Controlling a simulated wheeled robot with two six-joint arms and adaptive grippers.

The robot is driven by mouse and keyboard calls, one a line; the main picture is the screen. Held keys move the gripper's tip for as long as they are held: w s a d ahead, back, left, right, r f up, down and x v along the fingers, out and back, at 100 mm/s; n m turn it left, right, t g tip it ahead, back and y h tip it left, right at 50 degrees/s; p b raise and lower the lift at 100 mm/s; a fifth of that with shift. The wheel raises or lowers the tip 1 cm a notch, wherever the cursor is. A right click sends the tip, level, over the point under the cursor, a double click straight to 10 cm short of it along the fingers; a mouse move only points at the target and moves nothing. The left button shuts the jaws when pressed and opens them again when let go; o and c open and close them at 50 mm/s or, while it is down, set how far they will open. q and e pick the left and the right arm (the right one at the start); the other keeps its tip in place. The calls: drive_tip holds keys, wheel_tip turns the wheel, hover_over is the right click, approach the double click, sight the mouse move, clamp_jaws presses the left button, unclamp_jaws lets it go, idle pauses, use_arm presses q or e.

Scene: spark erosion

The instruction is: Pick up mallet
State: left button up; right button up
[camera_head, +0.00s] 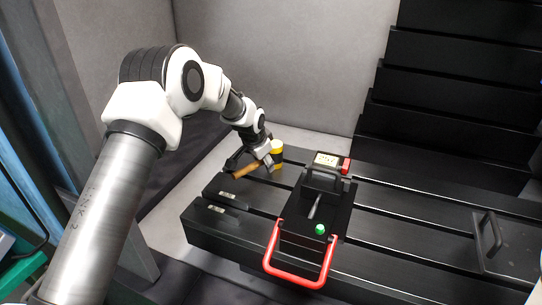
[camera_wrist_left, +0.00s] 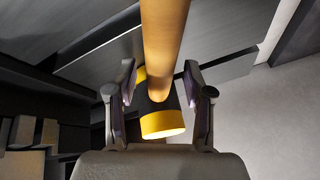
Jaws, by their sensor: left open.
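The mallet has a wooden handle (camera_head: 245,170) and a yellow-capped dark head (camera_head: 277,147). It is at the far left part of the black slotted table, partly hidden by my gripper. My left gripper (camera_head: 254,165) is open and right at the mallet. In the left wrist view the handle (camera_wrist_left: 165,45) runs down from the top edge to the head (camera_wrist_left: 163,123). The head shows between the two open fingers of my left gripper (camera_wrist_left: 159,95), with a visible gap to each finger. My right gripper is not in view.
A black vise-like fixture with a red handle (camera_head: 331,262) and a green knob (camera_head: 320,229) stands mid-table. Two small labelled plates (camera_head: 217,209) lie at the front left. A black handle (camera_head: 488,240) stands at right. Dark stepped panels (camera_head: 455,60) rise behind.

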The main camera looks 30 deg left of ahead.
use_arm(q)
drive_tip(key=shift+s, duration=0.1)
clamp_jaws()
drive_tip(key=shift+r, duration=0.1)
drive_tip(key=shift+r, duration=0.1)
drive_tip(key=shift+r, duration=0.35)
drive_tip(key=shift+w+r+b, duration=0.2)
drive_tip(key=shift+r+b, duration=0.45)
drive_tip(key=shift+r, duration=0.5)
drive_tip(key=s+d+b, duration=0.1)
drive_tip(key=s+d, duration=0.1)
drive_tip(key=s, duration=0.3)
drive_tip(key=s+d+r+b, duration=0.1)
drive_tip(key=s+d, duration=0.1)
drive_tip(key=s, duration=0.3)
drive_tip(key=s+d+b, duration=0.1)
drive_tip(key=s+d, duration=0.1)
drive_tip(key=s, duration=0.2)
drive_tip(key=shift+s+d+r+b, duration=0.35)
drive_tip(key=shift+s+d+b, duration=0.05)
wheel_tip(320, 180, up, 9)
drive_tip(key=p, duration=0.8)
drive_tip(key=shift+p, duration=0.35)
